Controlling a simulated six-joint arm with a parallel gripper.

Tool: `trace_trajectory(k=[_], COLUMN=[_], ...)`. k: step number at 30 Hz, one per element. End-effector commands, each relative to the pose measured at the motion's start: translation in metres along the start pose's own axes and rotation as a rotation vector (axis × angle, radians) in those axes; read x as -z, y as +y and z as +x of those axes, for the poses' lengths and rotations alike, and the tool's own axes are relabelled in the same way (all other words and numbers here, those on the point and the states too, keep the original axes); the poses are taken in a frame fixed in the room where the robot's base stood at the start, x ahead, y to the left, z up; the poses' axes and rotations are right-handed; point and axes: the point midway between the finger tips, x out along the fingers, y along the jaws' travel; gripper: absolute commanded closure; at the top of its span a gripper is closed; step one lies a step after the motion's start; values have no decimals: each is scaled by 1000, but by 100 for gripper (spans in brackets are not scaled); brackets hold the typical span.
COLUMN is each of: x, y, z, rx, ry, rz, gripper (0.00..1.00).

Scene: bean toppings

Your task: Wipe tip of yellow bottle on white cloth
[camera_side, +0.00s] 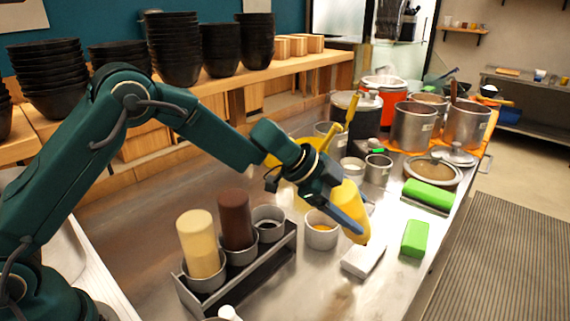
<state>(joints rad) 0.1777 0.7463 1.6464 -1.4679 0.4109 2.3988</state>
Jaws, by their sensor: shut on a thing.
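My gripper (347,215) is shut on the yellow bottle (350,200) near the middle of the side view. The bottle is tilted, with its lower end pointing down and to the right. The folded white cloth (363,260) lies flat on the steel counter just below the bottle. The bottle's lower end is above or close to the cloth's upper edge. I cannot tell whether its tip touches the cloth, and the tip itself is not clear.
A metal rack (240,272) holds a cream bottle (200,245), a brown bottle (235,220) and an empty-looking cup (268,222). A metal cup (321,232) stands left of the cloth. Green sponges (415,238) lie to its right. Metal pots (413,128) stand behind.

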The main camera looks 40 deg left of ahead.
Motion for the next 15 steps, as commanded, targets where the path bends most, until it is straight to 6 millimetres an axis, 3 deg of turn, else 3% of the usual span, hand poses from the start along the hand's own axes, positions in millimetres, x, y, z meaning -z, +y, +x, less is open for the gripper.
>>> trace_trajectory(k=[3, 15], x=[-4, -4], y=[-11, -26], z=[12, 27], rx=[1, 1], ry=[-1, 2], rz=[0, 1], gripper=[44, 44])
